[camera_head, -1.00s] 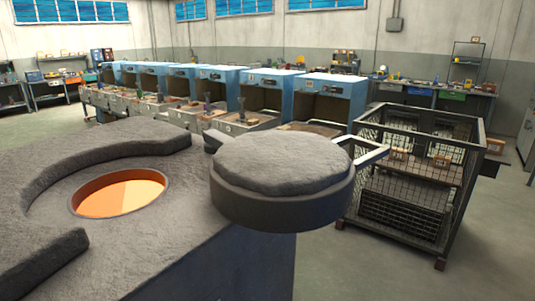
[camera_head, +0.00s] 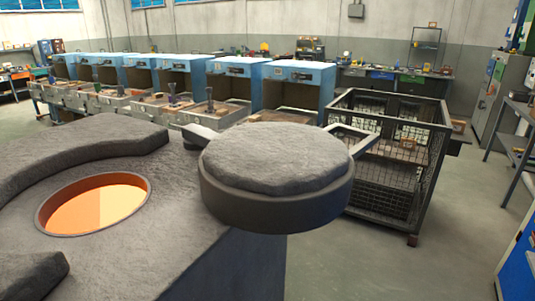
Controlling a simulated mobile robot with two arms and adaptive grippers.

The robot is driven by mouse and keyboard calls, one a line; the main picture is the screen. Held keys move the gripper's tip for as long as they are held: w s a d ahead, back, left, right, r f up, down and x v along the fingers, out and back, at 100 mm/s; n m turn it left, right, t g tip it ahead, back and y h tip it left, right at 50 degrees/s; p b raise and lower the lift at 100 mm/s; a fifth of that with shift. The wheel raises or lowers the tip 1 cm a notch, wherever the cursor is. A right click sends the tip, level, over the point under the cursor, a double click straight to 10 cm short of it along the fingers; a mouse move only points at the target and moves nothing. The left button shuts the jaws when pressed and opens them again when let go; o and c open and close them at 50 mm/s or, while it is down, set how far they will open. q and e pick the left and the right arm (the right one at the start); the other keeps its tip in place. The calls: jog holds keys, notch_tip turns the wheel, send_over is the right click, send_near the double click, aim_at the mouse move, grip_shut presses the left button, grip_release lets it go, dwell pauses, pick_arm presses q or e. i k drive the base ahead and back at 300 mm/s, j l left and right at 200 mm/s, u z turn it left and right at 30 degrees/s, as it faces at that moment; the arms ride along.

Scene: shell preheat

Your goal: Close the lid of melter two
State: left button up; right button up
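The melter (camera_head: 150,230) fills the lower left of the head view, with a rough grey stone-like top. Its round opening (camera_head: 100,203) is uncovered and glows orange inside a metal rim. The thick round lid (camera_head: 275,160) is swung out to the right, apart from the opening, and overhangs the melter's right edge. An arm joins the lid to the melter top at its left, and a pale handle (camera_head: 355,140) sticks out on its right. No number shows on the melter. Neither of my grippers is in view.
A wire mesh cage (camera_head: 390,165) stands right behind the lid's handle. A row of blue booths (camera_head: 235,85) runs across the back. A shelf (camera_head: 515,140) and a blue cabinet (camera_head: 520,262) stand at the right. The floor between cage and cabinet is clear.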

aim_at(273, 178)
jog(key=i+l+u, duration=0.45)
jog(key=l+u, duration=0.25)
